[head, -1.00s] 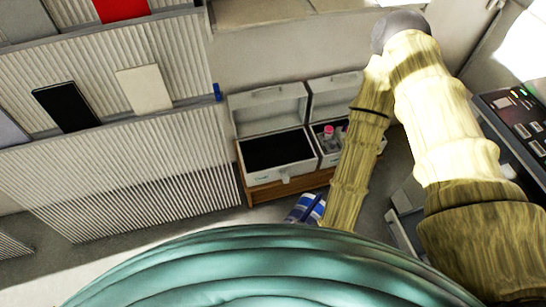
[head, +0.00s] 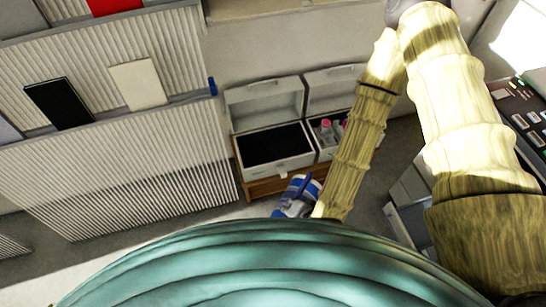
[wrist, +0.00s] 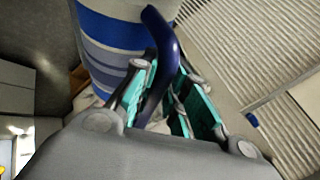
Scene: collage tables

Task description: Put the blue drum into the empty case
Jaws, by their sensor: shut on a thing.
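The blue drum (head: 299,190), banded blue, white and grey, shows just in front of the wooden stand, partly hidden by my body. In the wrist view the drum (wrist: 112,50) fills the upper left, with its dark blue curved handle (wrist: 165,50) running between my gripper's teal fingers. My gripper (wrist: 172,108) is shut on this handle. The empty case (head: 284,168) is light grey with a dark lining; its lid stands open at the back. The drum is outside it, near its front right corner. The drum's underside is hidden.
A second open case (head: 327,154) beside it on the right holds bottles with pink caps. Both cases sit on a low wooden stand (head: 262,188). Ribbed panels (head: 120,165) stand to the left. A dark control panel (head: 522,115) is at the right.

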